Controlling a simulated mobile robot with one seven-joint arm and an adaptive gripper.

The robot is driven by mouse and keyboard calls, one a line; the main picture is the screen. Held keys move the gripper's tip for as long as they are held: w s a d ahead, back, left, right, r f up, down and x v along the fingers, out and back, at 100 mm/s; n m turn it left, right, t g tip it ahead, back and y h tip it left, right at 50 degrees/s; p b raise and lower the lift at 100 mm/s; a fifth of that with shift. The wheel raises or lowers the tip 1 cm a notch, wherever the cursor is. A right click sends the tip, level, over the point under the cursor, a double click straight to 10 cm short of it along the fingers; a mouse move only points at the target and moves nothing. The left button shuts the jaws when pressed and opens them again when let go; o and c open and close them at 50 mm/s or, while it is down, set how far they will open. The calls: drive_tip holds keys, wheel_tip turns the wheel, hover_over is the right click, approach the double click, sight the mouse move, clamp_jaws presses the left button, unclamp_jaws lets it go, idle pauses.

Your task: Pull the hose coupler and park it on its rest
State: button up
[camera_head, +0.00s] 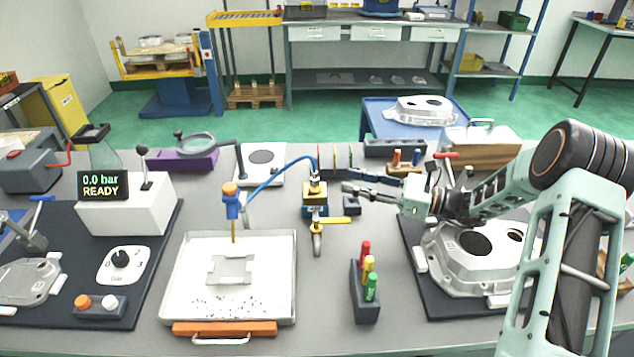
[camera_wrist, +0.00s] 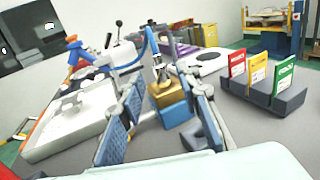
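The blue hose (camera_head: 270,178) arcs from a blue and orange nozzle (camera_head: 232,203) to the coupler (camera_head: 315,178), a silver fitting on top of a brass and blue block (camera_head: 315,203). In the wrist view the coupler (camera_wrist: 160,72) and block (camera_wrist: 172,106) lie ahead, between the fingers in the picture. My gripper (camera_head: 346,187) points left, just right of the coupler and apparently apart from it. Its fingers are spread and empty in the wrist view (camera_wrist: 162,84). A small dark blue-grey holder (camera_head: 351,205) stands right of the block; I cannot tell whether it is the rest.
A yellow lever (camera_head: 334,220) sticks out right of the block. A white tray (camera_head: 176,312) stands left, and a holder with red, yellow and green pieces (camera_head: 367,305) in front. A casting (camera_head: 455,275) lies under my arm. A display (camera_head: 103,185) reads 0.0 bar READY.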

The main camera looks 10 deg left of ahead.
sight(315, 171)
drive_tip(key=a, duration=0.3)
drive_tip(key=a+p, duration=0.1)
drive_tip(key=a, duration=0.3)
drive_tip(key=w+a, duration=0.1)
drive_tip(key=a, duration=0.2)
drive_tip(key=shift+a, duration=0.3)
drive_tip(key=shift+c, duration=0.4)
clamp_jaws()
